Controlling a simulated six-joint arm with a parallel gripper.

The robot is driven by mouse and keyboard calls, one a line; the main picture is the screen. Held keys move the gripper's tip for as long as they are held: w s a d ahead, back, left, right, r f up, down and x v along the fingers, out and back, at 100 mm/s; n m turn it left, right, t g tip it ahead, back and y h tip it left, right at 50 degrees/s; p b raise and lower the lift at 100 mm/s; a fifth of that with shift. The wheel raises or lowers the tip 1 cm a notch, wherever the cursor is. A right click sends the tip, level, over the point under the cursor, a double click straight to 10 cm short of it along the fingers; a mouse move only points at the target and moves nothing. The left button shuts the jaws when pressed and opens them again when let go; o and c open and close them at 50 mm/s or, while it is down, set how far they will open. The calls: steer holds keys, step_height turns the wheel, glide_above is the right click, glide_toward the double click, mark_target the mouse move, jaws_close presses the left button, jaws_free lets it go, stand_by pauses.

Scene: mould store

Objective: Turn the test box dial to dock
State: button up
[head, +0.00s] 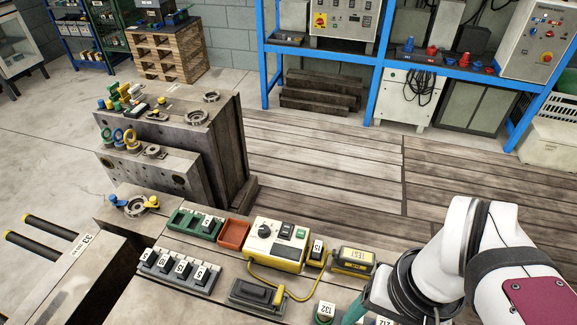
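The test box (276,246) is a white-topped yellow case on the bench, left of my arm. Its round dark dial (264,230) is on the left of its top face; the dial's markings are too small to read. A small black-and-green switch block (287,230) sits right of the dial. A yellow cable (300,297) runs from the box. My gripper (358,310) is only partly in view at the bottom edge, where a teal part shows, right of and nearer than the box, apart from the dial. Its fingers cannot be made out.
Large steel moulds (175,150) rise behind left.

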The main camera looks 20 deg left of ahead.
steer(key=w+a+r+n, duration=0.2)
steer(key=w+a+n, duration=0.2)
steer(key=w+n, duration=0.35)
steer(key=n+h, duration=0.1)
steer(key=n, duration=1.8)
glide_above(264, 229)
step_height(264, 229, down, 6)
steer(key=shift+t, duration=0.3)
step_height(264, 229, down, 14)
steer(key=shift+r, duration=0.2)
steer(key=shift+f, duration=0.4)
jaws_close()
